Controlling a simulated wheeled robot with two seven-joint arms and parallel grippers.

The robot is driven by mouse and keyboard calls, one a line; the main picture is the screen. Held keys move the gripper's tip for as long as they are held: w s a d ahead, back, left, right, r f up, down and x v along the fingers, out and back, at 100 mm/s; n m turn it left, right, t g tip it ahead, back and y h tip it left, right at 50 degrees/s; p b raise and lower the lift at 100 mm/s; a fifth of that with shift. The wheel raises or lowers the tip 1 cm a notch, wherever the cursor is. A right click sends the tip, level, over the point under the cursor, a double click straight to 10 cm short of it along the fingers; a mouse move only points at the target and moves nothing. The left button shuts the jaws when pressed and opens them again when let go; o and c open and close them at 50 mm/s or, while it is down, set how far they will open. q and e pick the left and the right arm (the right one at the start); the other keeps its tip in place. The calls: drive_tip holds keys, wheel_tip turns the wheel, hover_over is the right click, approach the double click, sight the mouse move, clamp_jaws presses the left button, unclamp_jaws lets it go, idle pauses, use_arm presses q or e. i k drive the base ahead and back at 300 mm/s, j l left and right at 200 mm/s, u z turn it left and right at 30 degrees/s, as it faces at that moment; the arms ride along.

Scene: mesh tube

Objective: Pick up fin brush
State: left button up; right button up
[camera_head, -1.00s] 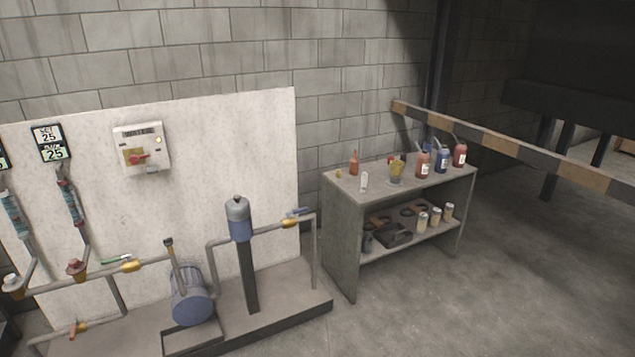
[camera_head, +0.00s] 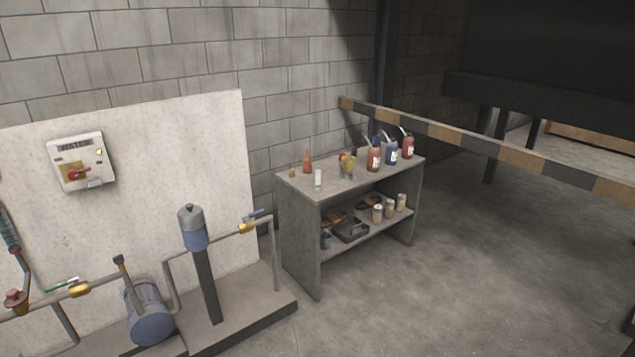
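I cannot make out a fin brush for certain at this distance. A grey two-level shelf bench (camera_head: 300,237) stands against the block wall. On its top are a small red bottle (camera_head: 307,161), a small white item (camera_head: 318,179), a yellowish item in a holder (camera_head: 347,165), and red and blue bottles (camera_head: 392,151). On the lower shelf are a dark tray-like item (camera_head: 350,231), orange-brown and dark items behind it, and several pale cans (camera_head: 389,209). Neither of my grippers is in view.
On the left a pump rig with a blue motor (camera_head: 150,318) and a cylinder (camera_head: 192,228) stands on a low plinth before a white panel (camera_head: 150,170). A striped barrier (camera_head: 480,140) runs to the right behind the bench. The floor in front of the bench (camera_head: 430,300) is clear.

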sight(318, 185)
drive_tip(key=z, duration=4)
drive_tip(key=u, duration=4)
drive_tip(key=i+l+z, duration=0.1)
drive_tip(key=i+z, duration=0.15)
drive_tip(key=i, duration=0.4)
